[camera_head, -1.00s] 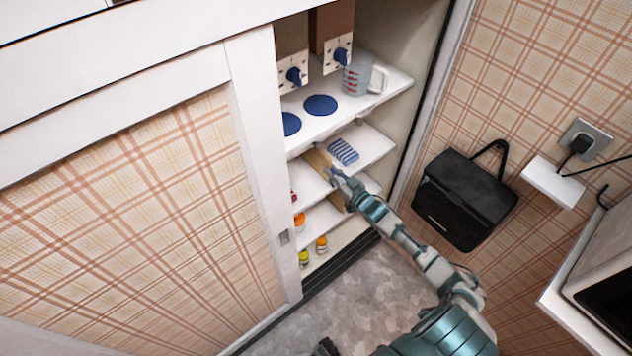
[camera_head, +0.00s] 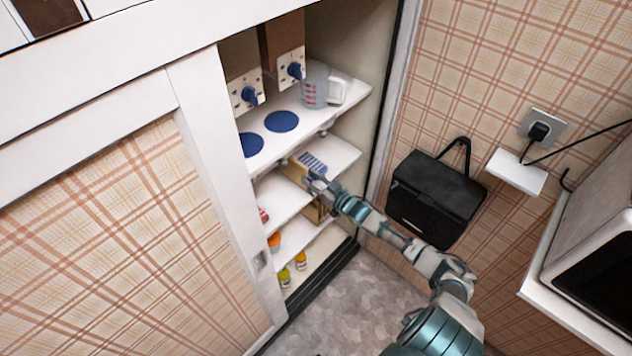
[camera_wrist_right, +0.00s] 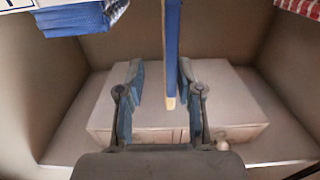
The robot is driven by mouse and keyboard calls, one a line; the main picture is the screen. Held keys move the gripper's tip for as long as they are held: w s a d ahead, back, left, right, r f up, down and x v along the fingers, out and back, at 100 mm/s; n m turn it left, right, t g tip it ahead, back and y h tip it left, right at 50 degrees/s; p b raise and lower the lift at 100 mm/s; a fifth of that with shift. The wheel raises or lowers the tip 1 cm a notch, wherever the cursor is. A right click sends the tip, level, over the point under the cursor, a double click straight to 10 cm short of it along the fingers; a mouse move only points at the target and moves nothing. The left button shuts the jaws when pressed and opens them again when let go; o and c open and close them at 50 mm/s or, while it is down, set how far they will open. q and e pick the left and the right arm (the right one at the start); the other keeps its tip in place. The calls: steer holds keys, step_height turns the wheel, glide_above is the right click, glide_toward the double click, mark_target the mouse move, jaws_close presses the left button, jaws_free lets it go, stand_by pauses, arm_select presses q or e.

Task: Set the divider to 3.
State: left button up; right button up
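The divider is a thin upright tan panel (camera_head: 297,172) in the cupboard, between the shelf part with the striped blue cloth (camera_head: 313,163) and the part to its left. In the right wrist view a narrow upright blue-and-tan panel, which looks like the divider (camera_wrist_right: 172,45), hangs between my fingers. My right gripper (camera_head: 313,182) is at the front of the divider. In the wrist view the gripper (camera_wrist_right: 160,90) is open, one finger on each side of the panel's lower end, the right finger closer. No number marks are legible. My left gripper is not visible.
The upper shelf (camera_head: 318,122) holds a measuring jug (camera_head: 315,88), below blue-knobbed panels (camera_head: 248,93). Small jars (camera_head: 285,277) stand on the bottom shelf. A white cupboard panel (camera_head: 215,140) borders the opening on the left. A black bag (camera_head: 435,198) hangs on the right wall.

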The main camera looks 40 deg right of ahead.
steer(key=shift+s+a, duration=0.1)
steer(key=shift+s, duration=0.25)
steer(key=s+d, duration=0.1)
steer(key=s, duration=1)
steer(key=shift+d+f, duration=0.1)
steer(key=shift+d, duration=0.05)
